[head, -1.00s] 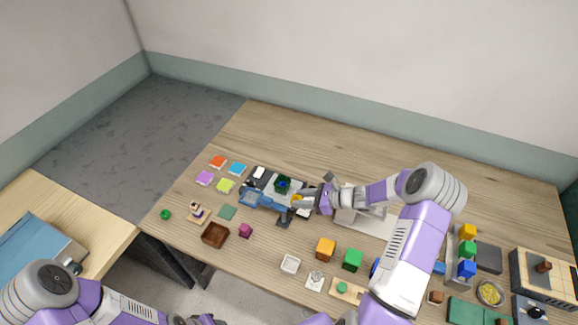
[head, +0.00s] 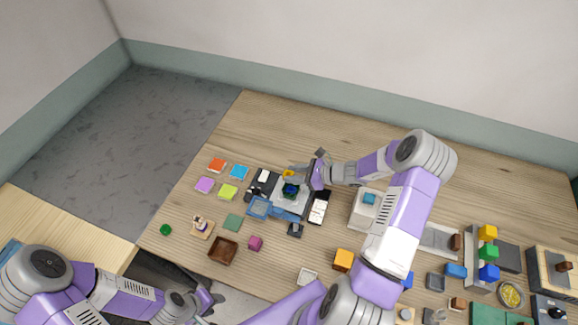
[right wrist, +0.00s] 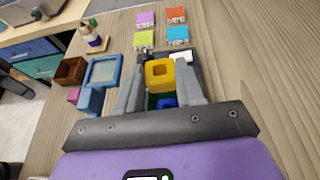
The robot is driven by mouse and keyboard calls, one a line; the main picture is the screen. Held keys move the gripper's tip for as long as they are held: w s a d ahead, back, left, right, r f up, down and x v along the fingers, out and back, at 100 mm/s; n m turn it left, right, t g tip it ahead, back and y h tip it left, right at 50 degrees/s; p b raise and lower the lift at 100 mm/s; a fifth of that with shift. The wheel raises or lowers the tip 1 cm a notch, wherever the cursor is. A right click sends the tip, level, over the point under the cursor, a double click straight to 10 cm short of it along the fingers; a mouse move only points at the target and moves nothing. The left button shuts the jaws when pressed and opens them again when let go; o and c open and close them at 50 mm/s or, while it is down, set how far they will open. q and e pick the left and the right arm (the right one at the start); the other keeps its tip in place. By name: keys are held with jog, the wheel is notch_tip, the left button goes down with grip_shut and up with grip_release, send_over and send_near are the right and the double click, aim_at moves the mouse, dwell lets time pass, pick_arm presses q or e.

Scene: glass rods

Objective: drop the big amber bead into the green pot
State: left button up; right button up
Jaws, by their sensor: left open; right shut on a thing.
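The big amber bead (head: 289,173) is a yellow-orange block with a square hole. My right gripper (head: 300,172) is shut on it, and the right wrist view shows the bead (right wrist: 160,73) between the two fingers. The dark green pot (head: 291,194) stands on a light grey surface by the blue frame. In the head view the bead appears just beyond the pot's rim; in the right wrist view it covers much of the pot. A blue thing (right wrist: 167,103) shows inside the pot. My left gripper (head: 208,300) is open and empty at the table's front edge.
Colored tiles (head: 228,191) lie left of the pot. A blue-framed tray (head: 259,207) and a white-and-dark block (head: 318,209) are close beside it. A brown box (head: 222,251) and magenta cube (head: 255,243) are nearer. The back of the table is clear.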

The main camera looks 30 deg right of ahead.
jog(key=f+b, duration=0.1)
jog(key=s+f+b, duration=0.1)
jog(key=f, duration=0.1)
jog(key=shift+f+b, duration=0.2)
jog(key=shift+b, duration=0.15)
jog(key=shift+s+f+b, duration=0.1)
jog(key=shift+f+b, duration=0.4)
pick_arm(q)
jog(key=f, duration=0.2)
jog(key=s+f, duration=0.1)
jog(key=f, duration=0.1)
pick_arm(e)
jog(key=shift+f, duration=0.3)
pick_arm(q)
jog(key=shift+r, duration=0.1)
pick_arm(e)
jog(key=o, duration=1.2)
jog(key=shift+c, duration=0.2)
jog(key=shift+o, duration=0.2)
jog(key=v, duration=0.7)
jog(key=shift+s+d, duration=0.2)
jog(key=shift+r, duration=0.15)
